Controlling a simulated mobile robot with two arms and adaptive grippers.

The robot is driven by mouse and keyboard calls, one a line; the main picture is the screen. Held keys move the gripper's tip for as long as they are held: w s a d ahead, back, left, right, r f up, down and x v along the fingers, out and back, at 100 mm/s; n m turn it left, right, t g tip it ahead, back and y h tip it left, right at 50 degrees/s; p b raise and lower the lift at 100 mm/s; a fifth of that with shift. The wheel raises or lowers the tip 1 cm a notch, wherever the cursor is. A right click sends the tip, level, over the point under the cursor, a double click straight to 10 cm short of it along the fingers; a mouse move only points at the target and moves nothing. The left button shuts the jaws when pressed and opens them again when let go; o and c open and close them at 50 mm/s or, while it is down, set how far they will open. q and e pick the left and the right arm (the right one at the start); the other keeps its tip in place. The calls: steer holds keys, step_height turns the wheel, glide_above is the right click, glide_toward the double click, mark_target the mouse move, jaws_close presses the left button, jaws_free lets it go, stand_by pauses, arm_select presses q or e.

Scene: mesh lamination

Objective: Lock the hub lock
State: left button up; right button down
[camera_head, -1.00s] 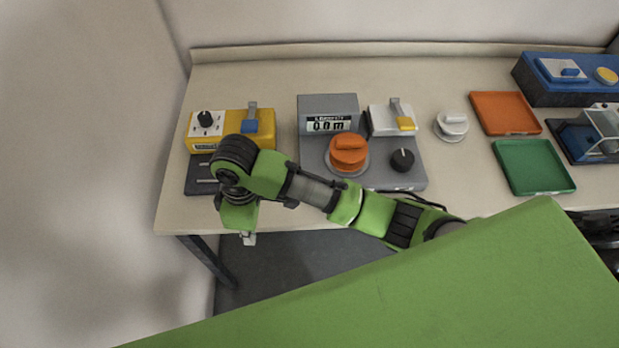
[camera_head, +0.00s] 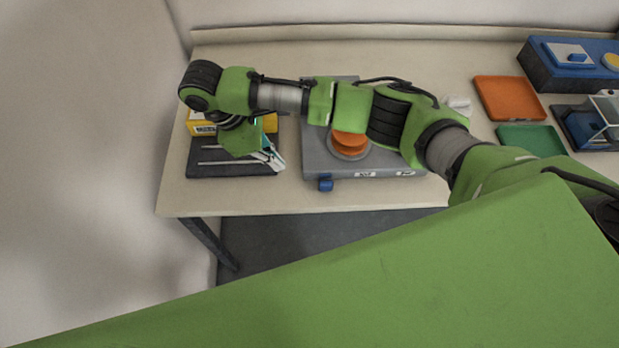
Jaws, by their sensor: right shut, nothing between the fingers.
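A grey machine (camera_head: 312,160) stands on the table with an orange knob (camera_head: 349,145) on a round grey base. A small blue knob (camera_head: 326,184) sticks out at its front edge. I cannot tell which part is the hub lock. My right arm crosses over the machine and hides its back half, display and black dial. My right gripper (camera_head: 274,161) is shut and empty, to the left of the grey machine, over the black plate with metal rods (camera_head: 200,170) in front of the yellow box (camera_head: 200,126). My left gripper is not in view.
An orange tray (camera_head: 510,98) and a partly covered green tray (camera_head: 532,140) lie at the right. A blue machine (camera_head: 540,70) stands at the back right, with another device (camera_head: 580,130) in front. The table's front-left strip is clear.

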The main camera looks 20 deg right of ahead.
mark_target(326, 186)
steer(key=p+x, duration=0.1)
steer(key=x, duration=0.8)
steer(key=shift+d, duration=0.1)
steer(key=d, duration=0.1)
steer(key=d+p, duration=0.2)
steer(key=shift+s+f, duration=0.35)
steer(key=shift+s, duration=0.05)
steer(key=shift+s+d+f, duration=0.15)
steer(key=shift+s+d, duration=0.05)
steer(key=shift+d, duration=0.35)
